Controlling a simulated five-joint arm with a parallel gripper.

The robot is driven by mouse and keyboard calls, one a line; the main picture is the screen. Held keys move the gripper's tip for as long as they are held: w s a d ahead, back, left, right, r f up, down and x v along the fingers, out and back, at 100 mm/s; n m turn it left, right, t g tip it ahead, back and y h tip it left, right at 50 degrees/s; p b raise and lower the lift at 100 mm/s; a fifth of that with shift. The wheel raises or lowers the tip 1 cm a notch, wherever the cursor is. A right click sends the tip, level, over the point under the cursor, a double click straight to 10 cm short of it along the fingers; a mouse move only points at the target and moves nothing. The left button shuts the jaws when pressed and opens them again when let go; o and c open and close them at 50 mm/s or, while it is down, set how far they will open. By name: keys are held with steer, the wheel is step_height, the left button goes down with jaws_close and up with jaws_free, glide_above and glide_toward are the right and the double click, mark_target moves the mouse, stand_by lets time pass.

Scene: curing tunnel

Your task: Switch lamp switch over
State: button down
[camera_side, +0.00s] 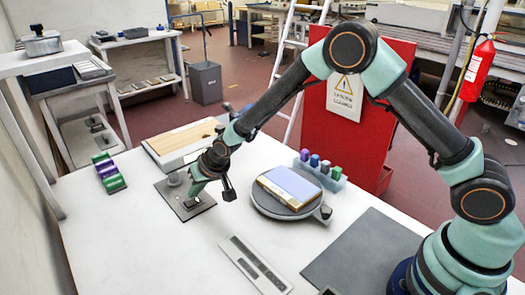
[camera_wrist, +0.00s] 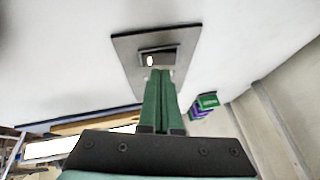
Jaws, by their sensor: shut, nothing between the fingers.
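The lamp switch (camera_side: 194,203) is a small dark rocker on a square grey plate (camera_side: 171,198), left of the middle of the white table. In the wrist view the rocker (camera_wrist: 158,58) sits in the plate (camera_wrist: 126,50) with a bright spot at its left. My gripper (camera_side: 192,193) points down over the plate, close to the rocker. In the wrist view its green fingers (camera_wrist: 159,73) are together and empty, with tips at the rocker's near edge. I cannot tell whether they touch it.
A wooden board in a tray (camera_side: 185,139) lies behind the plate. A round grey stand (camera_side: 270,207) with a flat box is to the right, before a rack of coloured pieces (camera_side: 322,172). Green and purple blocks (camera_side: 108,172) lie left. A slotted strip (camera_side: 252,263) lies in front.

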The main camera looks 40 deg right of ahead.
mark_target(196, 203)
steer(key=shift+r, duration=0.25)
steer(key=shift+a+r, duration=0.2)
steer(key=shift+r, duration=1.05)
steer(key=shift+a+r, duration=0.15)
steer(key=shift+r, duration=1.05)
steer(key=s+d+r+h, duration=0.1)
steer(key=s+d+r, duration=0.35)
steer(key=r, duration=0.25)
steer(key=s+d+r, duration=0.4)
steer(key=d+r, duration=0.2)
steer(key=r, duration=0.1)
steer(key=s+d+r, duration=0.1)
steer(key=s+d, duration=0.3)
steer(key=s, duration=0.4)
steer(key=s+d+r+n+h, duration=0.1)
steer(key=s+d+r, duration=0.1)
steer(key=s+d, duration=0.3)
steer(key=s, duration=0.4)
steer(key=shift+s+d+n+g, duration=0.15)
steer(key=shift+s+n+g, duration=0.1)
steer(key=shift+n+g, duration=0.05)
